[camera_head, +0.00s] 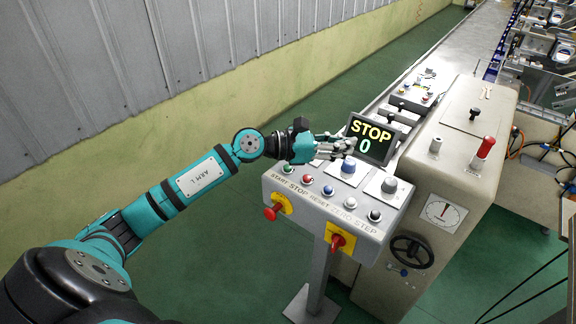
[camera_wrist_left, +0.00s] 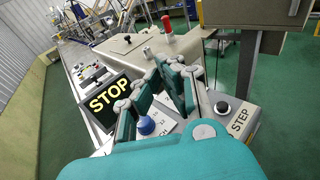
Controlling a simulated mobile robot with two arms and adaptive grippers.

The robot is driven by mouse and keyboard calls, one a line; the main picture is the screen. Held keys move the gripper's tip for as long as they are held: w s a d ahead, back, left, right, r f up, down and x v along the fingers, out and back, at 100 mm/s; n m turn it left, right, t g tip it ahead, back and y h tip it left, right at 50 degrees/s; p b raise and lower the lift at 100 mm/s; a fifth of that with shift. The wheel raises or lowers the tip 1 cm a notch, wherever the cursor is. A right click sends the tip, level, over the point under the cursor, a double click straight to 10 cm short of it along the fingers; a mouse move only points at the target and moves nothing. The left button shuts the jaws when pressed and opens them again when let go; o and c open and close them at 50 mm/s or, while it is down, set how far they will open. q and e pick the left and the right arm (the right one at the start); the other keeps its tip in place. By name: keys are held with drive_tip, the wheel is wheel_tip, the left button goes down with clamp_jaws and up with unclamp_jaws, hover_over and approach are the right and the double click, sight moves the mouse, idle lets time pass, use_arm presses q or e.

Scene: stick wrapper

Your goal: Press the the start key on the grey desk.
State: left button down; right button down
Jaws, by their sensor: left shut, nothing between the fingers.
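The grey desk (camera_head: 330,217) is a sloped console on a post, with a row of small buttons labelled START, STOP, RESET, ZERO and STEP. The start key (camera_head: 285,168) is the green button at the left end of the row, above the START label. My left gripper (camera_head: 343,146) is shut and empty above the desk's rear part, right of the start key and apart from it, close to a blue knob (camera_head: 348,166). In the left wrist view the fingers (camera_wrist_left: 158,80) stand by the blue knob (camera_wrist_left: 146,125); the start key is not visible there. My right gripper is not in view.
A screen (camera_head: 371,139) reading STOP 0 stands behind the gripper. A grey knob (camera_head: 389,185) is on the desk's right. Red switches on yellow plates (camera_head: 341,237) project from the front. A beige machine (camera_head: 455,150) with a red lever (camera_head: 484,149) stands to the right.

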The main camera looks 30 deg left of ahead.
use_arm(q)
drive_tip(key=a+f+m+g+y, duration=0.2)
drive_tip(key=a+m+y, duration=0.3)
drive_tip(key=a, duration=1)
drive_tip(key=shift+w+m+g+y, duration=0.25)
drive_tip(key=shift+m+g+y, duration=0.05)
drive_tip(key=shift+g+y, duration=0.65)
drive_tip(key=shift+f, duration=0.1)
drive_tip(key=b, duration=0.4)
hover_over(289, 168)
wheel_tip(289, 168, down, 8)
drive_tip(key=shift+r, duration=0.25)
drive_tip(key=shift+f+b, duration=0.45)
drive_tip(key=shift+f, duration=0.2)
drive_tip(key=shift+f+b, duration=0.35)
drive_tip(key=shift+b, duration=0.2)
